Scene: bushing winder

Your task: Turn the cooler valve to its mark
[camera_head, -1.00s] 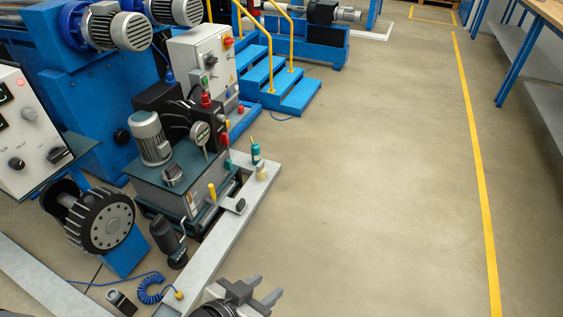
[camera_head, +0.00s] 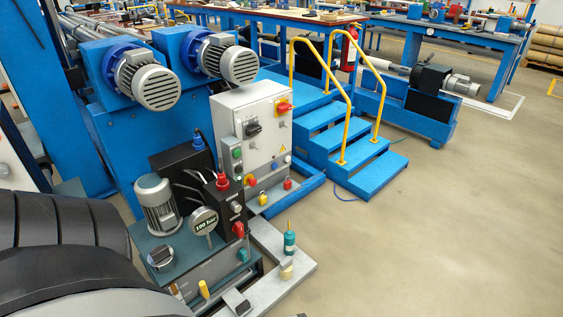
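The hydraulic unit (camera_head: 200,258) stands at lower left, with a dark teal tank top, a grey motor (camera_head: 157,204) and a round gauge (camera_head: 204,221) that seems to read 100 bar. On its right side are a red knob (camera_head: 238,229), a teal handle (camera_head: 243,255) and a yellow handle (camera_head: 204,288). I cannot tell which of these is the cooler valve, and its mark is too small to make out. Neither of my grippers shows clearly.
A white control cabinet (camera_head: 250,130) stands behind the unit. Blue steps (camera_head: 372,175) with yellow rails are beyond it. A teal bottle-like object (camera_head: 290,240) stands on the grey plate (camera_head: 293,253). A large dark ribbed shape blocks the lower left. The floor at right is clear.

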